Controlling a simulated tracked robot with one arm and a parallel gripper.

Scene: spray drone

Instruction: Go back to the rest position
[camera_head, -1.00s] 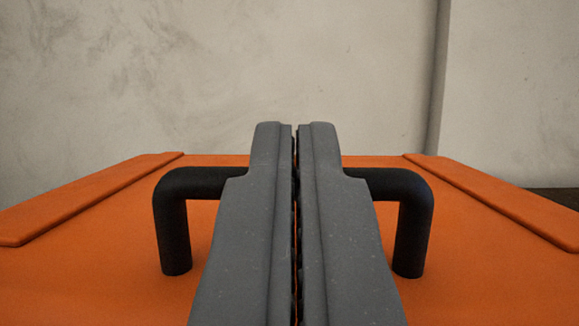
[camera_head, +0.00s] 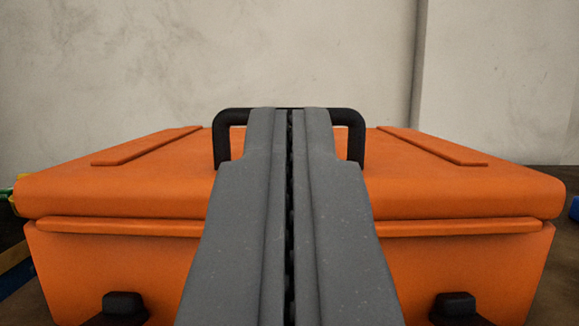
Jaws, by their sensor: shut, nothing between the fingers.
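My gripper (camera_head: 289,112) is in the middle of the view, its two grey fingers shut together with nothing between them. Behind it is an orange case (camera_head: 130,185) with its lid down. A black handle (camera_head: 356,135) stands on top of the lid. The fingers hide the middle of the handle and of the case front. The gripper appears apart from the handle, in front of it.
Two black latches (camera_head: 124,305) (camera_head: 456,307) show low on the case front. Green and yellow items (camera_head: 8,195) lie at the left edge, and a blue item (camera_head: 574,208) at the right edge. A plain wall (camera_head: 150,60) stands behind.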

